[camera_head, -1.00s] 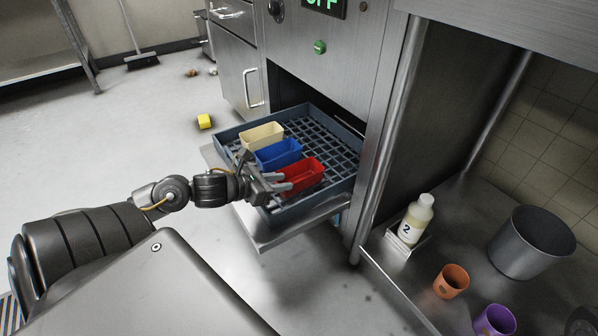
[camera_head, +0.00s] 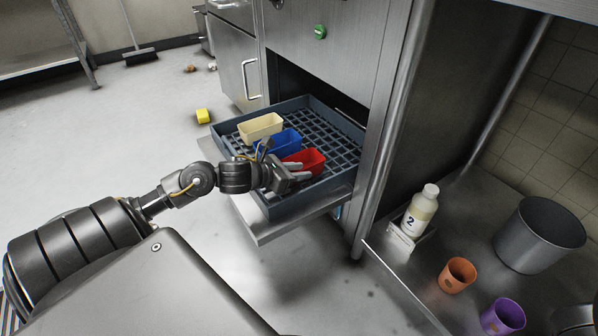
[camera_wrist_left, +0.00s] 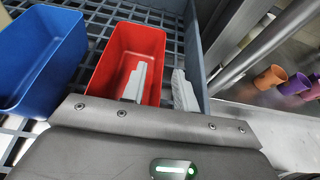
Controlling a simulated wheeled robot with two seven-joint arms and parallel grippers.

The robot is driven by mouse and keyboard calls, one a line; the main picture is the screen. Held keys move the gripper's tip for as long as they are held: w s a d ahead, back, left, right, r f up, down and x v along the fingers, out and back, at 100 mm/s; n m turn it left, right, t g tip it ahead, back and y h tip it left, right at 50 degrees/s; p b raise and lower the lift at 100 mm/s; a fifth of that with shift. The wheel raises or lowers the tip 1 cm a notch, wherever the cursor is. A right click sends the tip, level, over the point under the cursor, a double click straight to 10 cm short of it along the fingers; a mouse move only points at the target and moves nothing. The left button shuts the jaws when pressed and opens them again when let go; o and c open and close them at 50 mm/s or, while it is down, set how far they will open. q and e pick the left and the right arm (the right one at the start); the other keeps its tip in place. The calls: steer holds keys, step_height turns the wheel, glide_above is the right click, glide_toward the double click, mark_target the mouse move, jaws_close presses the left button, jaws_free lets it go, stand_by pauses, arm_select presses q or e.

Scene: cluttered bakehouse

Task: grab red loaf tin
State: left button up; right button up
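The red loaf tin (camera_head: 309,158) stands in the blue-grey grid crate (camera_head: 343,171), at the near right end of a row of tins. It also shows in the left wrist view (camera_wrist_left: 107,83). My left gripper (camera_head: 299,172) is at the tin's near side, its body hiding part of it. In the left wrist view the gripper (camera_wrist_left: 160,87) is open: one finger appears over the tin's interior, the other outside its right wall. I cannot tell whether either touches the wall.
A blue tin (camera_head: 277,145) stands close beside the red one, a cream tin (camera_head: 260,127) beyond. The crate sits on a metal shelf (camera_head: 282,226) at a cabinet opening. To the right are a numbered bottle (camera_head: 420,212), a pot (camera_head: 540,237), an orange cup (camera_head: 457,275) and a purple cup (camera_head: 503,316).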

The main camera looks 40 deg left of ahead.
arm_select(q)
steer(key=shift+c, duration=0.3)
jaws_close()
steer(key=shift+r, duration=0.15)
